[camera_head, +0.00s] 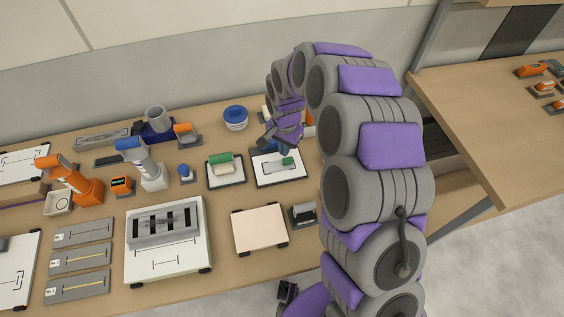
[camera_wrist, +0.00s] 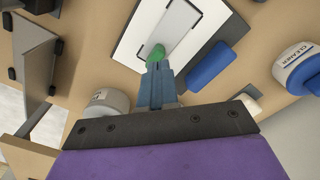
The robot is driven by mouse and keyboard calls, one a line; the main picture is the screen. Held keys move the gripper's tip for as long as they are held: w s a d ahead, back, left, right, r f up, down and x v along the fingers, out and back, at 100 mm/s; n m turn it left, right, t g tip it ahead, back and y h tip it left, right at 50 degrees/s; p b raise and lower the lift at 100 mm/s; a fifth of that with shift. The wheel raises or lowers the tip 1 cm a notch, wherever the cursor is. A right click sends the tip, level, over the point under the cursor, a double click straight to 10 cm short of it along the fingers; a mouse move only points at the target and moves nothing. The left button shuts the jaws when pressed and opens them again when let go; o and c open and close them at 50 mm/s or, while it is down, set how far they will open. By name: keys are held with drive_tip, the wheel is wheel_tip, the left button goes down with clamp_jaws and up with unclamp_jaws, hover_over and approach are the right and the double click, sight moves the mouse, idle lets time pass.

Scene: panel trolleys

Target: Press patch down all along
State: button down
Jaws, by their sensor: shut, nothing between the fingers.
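The patch is a light grey strip (camera_wrist: 172,26) lying inside a dark outline on a white board (camera_wrist: 132,30). In the head view, the patch (camera_head: 274,166) and its board (camera_head: 264,181) lie just beyond the bench's middle, left of my arm. A small green piece (camera_wrist: 157,52) is at the near end of the strip. My gripper (camera_wrist: 156,66) is shut, its fingertips at the green piece. I cannot tell whether they touch it. In the head view, my wrist hangs over the board's far edge, and the fingertips are hard to make out.
A blue block (camera_wrist: 209,68) lies beside the board, with a cleaner bottle (camera_wrist: 298,68) to its right. A green-topped tool (camera_head: 221,164) stands on a neighbouring board. A beige panel (camera_head: 260,228) and a grey-black object (camera_head: 303,214) are nearer. A second bench is at right.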

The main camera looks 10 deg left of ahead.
sight(273, 167)
drive_tip(key=shift+s+a+p, duration=0.15)
drive_tip(key=shift+s+a, duration=0.15)
drive_tip(key=shift+a, duration=0.3)
drive_tip(key=shift+s+a+p, duration=0.1)
drive_tip(key=shift+s+a, duration=0.2)
drive_tip(key=shift+a, duration=0.3)
drive_tip(key=shift+s+a+p, duration=0.15)
drive_tip(key=shift+s+a, duration=0.15)
drive_tip(key=shift+a, duration=0.3)
drive_tip(key=shift+d+f, duration=0.1)
drive_tip(key=shift+f, duration=0.05)
drive_tip(key=shift+f, duration=2.85)
drive_tip(key=shift+r+p, duration=0.5)
drive_tip(key=shift+r, duration=1)
